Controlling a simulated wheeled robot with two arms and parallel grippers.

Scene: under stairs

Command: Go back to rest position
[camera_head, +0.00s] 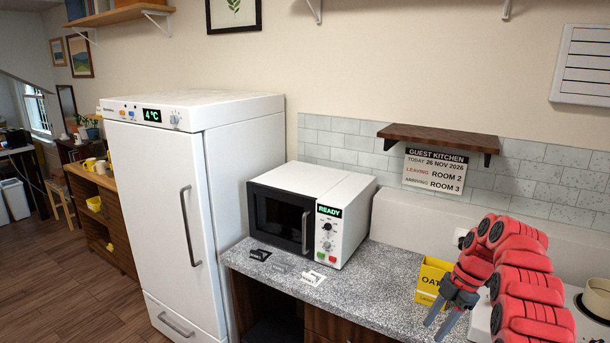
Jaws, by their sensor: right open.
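My right arm, red and grey, comes in at the lower right of the head view. Its right gripper (437,328) points down over the front right of the counter, with its two grey fingers apart and nothing seen between them. My left gripper is not in view.
A white microwave (347,243) showing READY stands on the speckled counter (385,295) beside a closed white fridge (158,190). Small black, grey and white pieces (283,265) lie before the microwave. A wooden shelf (438,134) juts from the wall. Wooden floor (95,310) is clear at left.

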